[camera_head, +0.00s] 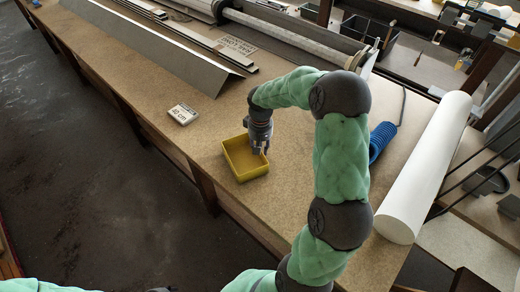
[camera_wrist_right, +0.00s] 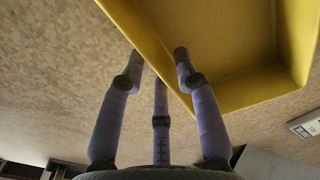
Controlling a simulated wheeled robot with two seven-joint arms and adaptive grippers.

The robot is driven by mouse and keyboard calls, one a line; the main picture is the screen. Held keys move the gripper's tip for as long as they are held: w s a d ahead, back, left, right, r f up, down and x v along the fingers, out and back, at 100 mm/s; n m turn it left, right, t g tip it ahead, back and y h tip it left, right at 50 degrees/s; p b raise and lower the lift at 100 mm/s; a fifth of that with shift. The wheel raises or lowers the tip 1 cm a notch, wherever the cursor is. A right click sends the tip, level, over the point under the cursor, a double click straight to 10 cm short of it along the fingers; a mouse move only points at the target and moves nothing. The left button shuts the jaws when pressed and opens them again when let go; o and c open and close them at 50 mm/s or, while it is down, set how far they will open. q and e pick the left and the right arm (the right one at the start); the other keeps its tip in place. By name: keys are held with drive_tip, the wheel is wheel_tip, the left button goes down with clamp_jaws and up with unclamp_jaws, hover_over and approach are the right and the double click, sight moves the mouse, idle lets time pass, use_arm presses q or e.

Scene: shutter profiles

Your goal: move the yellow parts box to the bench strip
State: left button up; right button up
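The yellow parts box (camera_head: 252,174) is an open, shallow tray, upright near the front edge of the tan workbench (camera_head: 205,145). It looks empty. My right gripper (camera_head: 262,151) points down at the box's right side in the head view. In the right wrist view, its three fingers (camera_wrist_right: 159,62) are spread apart around one wall of the yellow box (camera_wrist_right: 235,40). One finger overlaps the inside and another is outside; contact with the wall cannot be made out. No separately marked bench strip is clear. My left gripper is out of view.
A small white label block (camera_head: 183,114) lies left of the box. Long metal profiles (camera_head: 150,45) run along the bench behind. Bench surface between box and label is clear.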

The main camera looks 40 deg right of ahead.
wheel_tip(320, 180, up, 10)
drive_tip(key=p, duration=0.2)
idle(1.5)
